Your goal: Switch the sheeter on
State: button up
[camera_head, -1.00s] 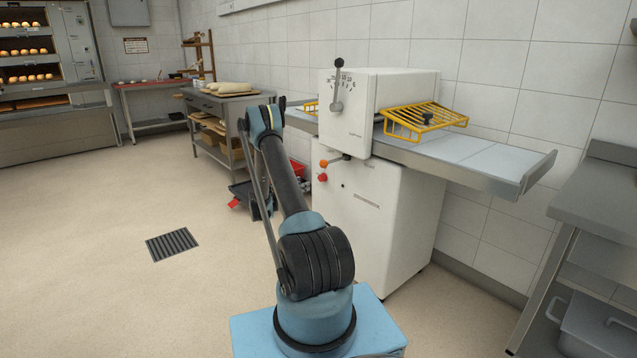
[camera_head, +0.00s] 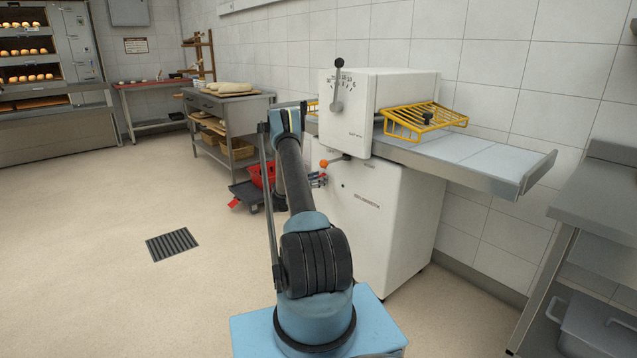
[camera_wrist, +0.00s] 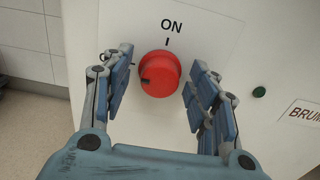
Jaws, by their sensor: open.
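The sheeter (camera_head: 370,215) is a white machine with a belt table and yellow guards. Its red knob (camera_wrist: 160,73) fills the middle of the wrist view, below the word ON and a short tick. Lettering left of the knob is mostly hidden by a finger. My gripper (camera_wrist: 161,80) is open, with one finger on each side of the knob; I cannot tell whether either touches it. In the head view my gripper (camera_head: 317,180) is at the sheeter's front, largely covering the knob.
A lever with an orange ball (camera_head: 324,163) sits just above my gripper. A red crate (camera_head: 262,175) on a dolly stands behind my arm. Open floor with a drain grate (camera_head: 172,244) lies left.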

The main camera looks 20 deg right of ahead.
jog(key=shift+c, duration=0.6)
jog(key=c, duration=0.9)
jog(key=shift+m, duration=0.3)
jog(key=shift+c, duration=0.2)
jog(key=shift+s+f+m, duration=0.15)
jog(key=shift+m, duration=4.15)
jog(key=shift+s+f+m, duration=0.1)
jog(key=shift+m, duration=4.2)
jog(key=shift+d, duration=0.1)
jog(key=o, duration=1.1)
jog(key=shift+c, duration=0.2)
